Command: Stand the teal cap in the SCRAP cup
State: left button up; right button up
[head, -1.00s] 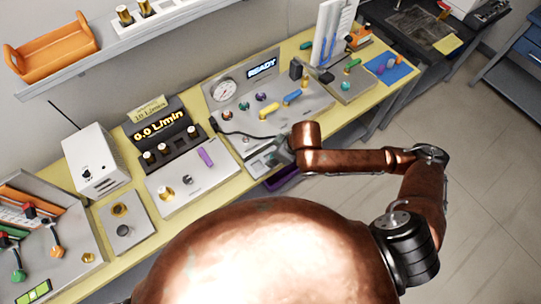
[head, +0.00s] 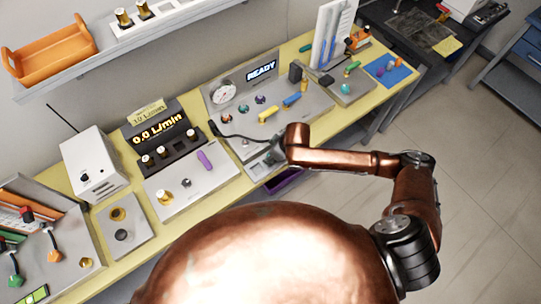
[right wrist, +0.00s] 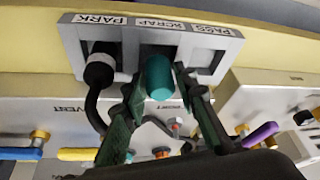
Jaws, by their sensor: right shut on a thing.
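The teal cap (right wrist: 159,77) is between the two green fingers of my right gripper (right wrist: 162,88) in the right wrist view. The gripper is shut on it. The cap overlaps the middle SCRAP cup (right wrist: 160,50) of a grey three-cup block. I cannot tell how deep its far end sits in the cup. In the head view my right gripper (head: 277,155) is small and dark at the front edge of the bench, and the cap cannot be made out there. My left gripper is in neither view.
A black plug (right wrist: 99,70) with a cable stands in the PARK cup, left of SCRAP. The PASS cup (right wrist: 202,52) on the right looks empty. Panels with a purple handle (right wrist: 260,135) and yellow and blue levers lie close by. A purple bin (head: 283,180) is below the bench edge.

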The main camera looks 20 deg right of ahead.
jog(key=shift+f, duration=0.4)
jog(key=shift+f, duration=0.15)
jog(key=o, duration=1.1)
jog(key=shift+c, duration=0.2)
jog(key=shift+r, duration=0.3)
jog(key=p+v, duration=0.1)
jog(key=v, duration=1.1)
jog(key=shift+r, duration=0.35)
